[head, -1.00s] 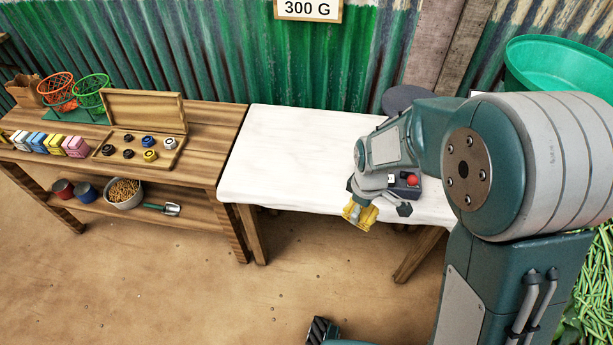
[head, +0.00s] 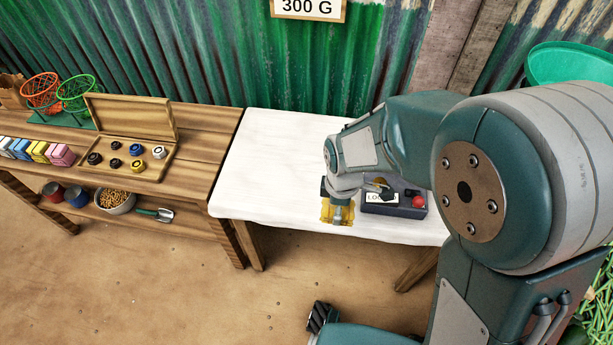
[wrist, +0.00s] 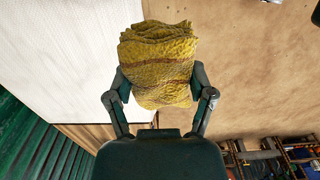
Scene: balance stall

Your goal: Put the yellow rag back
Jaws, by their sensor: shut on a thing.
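The yellow rag (wrist: 158,72) is a folded, textured bundle with a brownish stripe. My gripper (wrist: 160,92) is shut on it, one finger on each side. In the head view the yellow rag (head: 337,213) shows at the front edge of the white-covered table (head: 270,160), below my gripper (head: 342,200). I cannot tell whether the rag touches the cloth.
A dark box with a red button (head: 418,202) and a partly hidden label sits just right of the rag. On the left, a wooden bench (head: 205,130) holds an open case of weights (head: 130,165), coloured blocks (head: 38,150) and wire baskets (head: 60,95). The table's left part is clear.

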